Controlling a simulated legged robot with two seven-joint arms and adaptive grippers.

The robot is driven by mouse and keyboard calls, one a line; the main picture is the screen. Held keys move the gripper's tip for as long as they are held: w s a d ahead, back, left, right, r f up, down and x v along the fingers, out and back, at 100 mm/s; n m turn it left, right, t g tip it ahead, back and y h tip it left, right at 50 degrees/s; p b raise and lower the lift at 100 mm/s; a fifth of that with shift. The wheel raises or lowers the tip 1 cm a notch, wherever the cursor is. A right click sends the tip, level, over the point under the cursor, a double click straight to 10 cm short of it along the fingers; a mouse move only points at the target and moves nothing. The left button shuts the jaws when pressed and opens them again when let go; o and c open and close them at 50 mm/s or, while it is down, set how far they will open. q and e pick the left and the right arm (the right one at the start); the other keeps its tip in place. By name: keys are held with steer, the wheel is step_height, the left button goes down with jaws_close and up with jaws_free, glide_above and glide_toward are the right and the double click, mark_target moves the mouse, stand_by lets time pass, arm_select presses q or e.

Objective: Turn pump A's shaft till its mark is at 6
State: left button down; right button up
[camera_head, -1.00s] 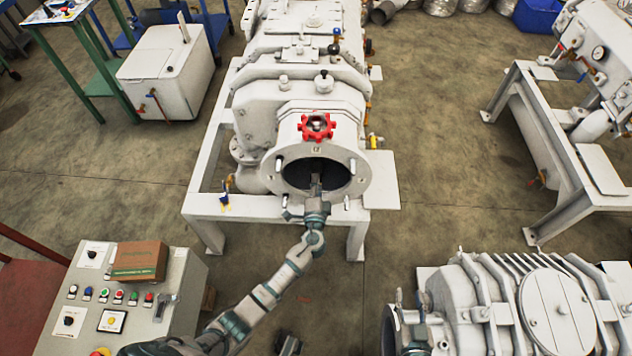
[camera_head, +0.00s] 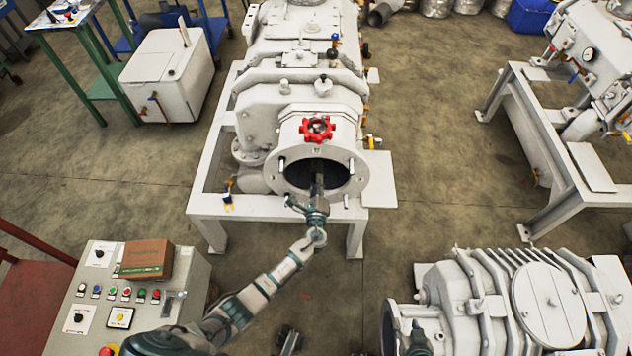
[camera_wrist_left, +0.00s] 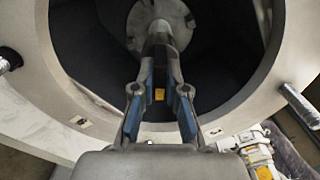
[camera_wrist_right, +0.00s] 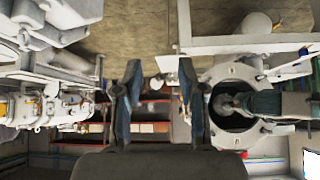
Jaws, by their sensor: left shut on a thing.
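Pump A (camera_head: 300,105) is the large white pump on the frame in the middle, its round flanged opening (camera_head: 357,175) facing me. My left gripper (camera_head: 318,190) reaches into this opening. In the left wrist view its fingers (camera_wrist_left: 158,60) are closed together on the shaft (camera_wrist_left: 158,22), in front of a round pale hub. A small yellow patch (camera_wrist_left: 158,95) shows between the fingers; I cannot tell if it is the shaft's mark. Small labels sit on the flange, too small to read surely. My right gripper (camera_wrist_right: 161,66) is open and empty, its fingers apart.
A red handwheel (camera_head: 317,129) sits above the opening. A control panel (camera_head: 95,290) with buttons and a brown box stands at lower left. Another ribbed pump (camera_head: 480,300) lies at lower right. Open floor is between them.

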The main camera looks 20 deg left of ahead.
arm_select(q)
steer(key=m+p, duration=0.1)
steer(key=m, duration=0.3)
steer(key=m+p, duration=0.1)
steer(key=m, duration=0.1)
steer(key=shift+s+f+m+p, duration=0.15)
steer(key=shift+f+m+p, duration=0.15)
arm_select(e)
steer(key=s+d+f+g+h, duration=0.1)
steer(key=s+d+g, duration=0.3)
steer(key=s, duration=0.6)
arm_select(q)
steer(key=shift+f+m+p, duration=0.1)
steer(key=shift+m+p, duration=0.35)
steer(key=shift+m, duration=0.55)
steer(key=shift+f+m+p, duration=0.15)
steer(key=shift+m+p, duration=0.15)
steer(key=shift+m, duration=0.5)
arm_select(e)
steer(key=shift+g, duration=0.8)
steer(key=shift+a+x, duration=0.15)
steer(key=shift+x, duration=1.25)
steer(key=shift+a+x, duration=0.15)
steer(key=shift+x, duration=1.25)
arm_select(q)
steer(key=c, duration=1.2)
jaws_free()
steer(key=shift+r, duration=0.25)
arm_select(e)
steer(key=shift+w, duration=0.1)
